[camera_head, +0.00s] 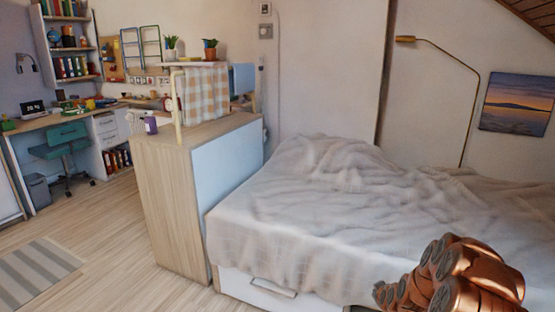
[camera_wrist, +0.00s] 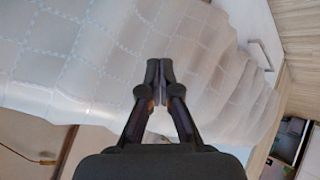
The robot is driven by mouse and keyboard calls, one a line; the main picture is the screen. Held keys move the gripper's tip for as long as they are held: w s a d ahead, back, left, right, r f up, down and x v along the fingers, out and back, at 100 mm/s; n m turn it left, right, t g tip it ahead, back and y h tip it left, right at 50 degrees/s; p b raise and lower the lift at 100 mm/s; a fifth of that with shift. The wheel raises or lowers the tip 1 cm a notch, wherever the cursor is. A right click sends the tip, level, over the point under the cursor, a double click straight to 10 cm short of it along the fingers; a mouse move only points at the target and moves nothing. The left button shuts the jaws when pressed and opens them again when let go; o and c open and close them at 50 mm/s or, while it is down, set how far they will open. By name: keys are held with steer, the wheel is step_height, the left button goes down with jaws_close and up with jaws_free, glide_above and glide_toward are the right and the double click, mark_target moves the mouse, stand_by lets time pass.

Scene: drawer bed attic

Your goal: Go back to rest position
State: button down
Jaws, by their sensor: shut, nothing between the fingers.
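My gripper (camera_wrist: 159,68) shows in the wrist view, with its two dark fingers together and nothing between them. It is in front of the pale bedspread. In the head view, part of my copper-coloured arm (camera_head: 455,280) shows at the lower right, in front of the bed (camera_head: 320,215). The gripper itself cannot be made out in the head view.
A bed drawer with a handle (camera_head: 273,287) is below the bedspread; a handle (camera_wrist: 262,55) also shows in the wrist view. A wooden cabinet (camera_head: 170,205) stands at the bed's left end. Wooden floor (camera_head: 120,240) is open at left, with a striped rug (camera_head: 35,270).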

steer(key=s+a+r+g+y+p, duration=0.15)
steer(key=s+a+r+p, duration=0.3)
steer(key=r, duration=0.45)
steer(key=s+a+r+g+p, duration=0.25)
steer(key=s+a+r, duration=0.3)
steer(key=r, duration=0.35)
steer(key=s+a+r+g+y+p, duration=0.1)
steer(key=s+a+r+p, duration=0.35)
steer(key=r, duration=0.45)
steer(key=s+r+m+g+p, duration=0.1)
steer(key=s+r+p, duration=0.3)
steer(key=s+r, duration=0.4)
steer(key=s+a+r+m+g+p, duration=0.1)
steer(key=s+r, duration=0.7)
steer(key=s, duration=0.8)
steer(key=s+a+r+m+g+h+p, duration=0.1)
steer(key=s+r+g+p, duration=0.3)
steer(key=s, duration=0.9)
step_height(320, 180, up, 5)
steer(key=m+p, duration=0.1)
steer(key=p, duration=0.2)
steer(key=shift+m+g, duration=0.3)
steer(key=shift+m, duration=0.1)
steer(key=c, duration=1.8)
jaws_free()
steer(key=shift+f, duration=0.1)
steer(key=shift+c, duration=0.2)
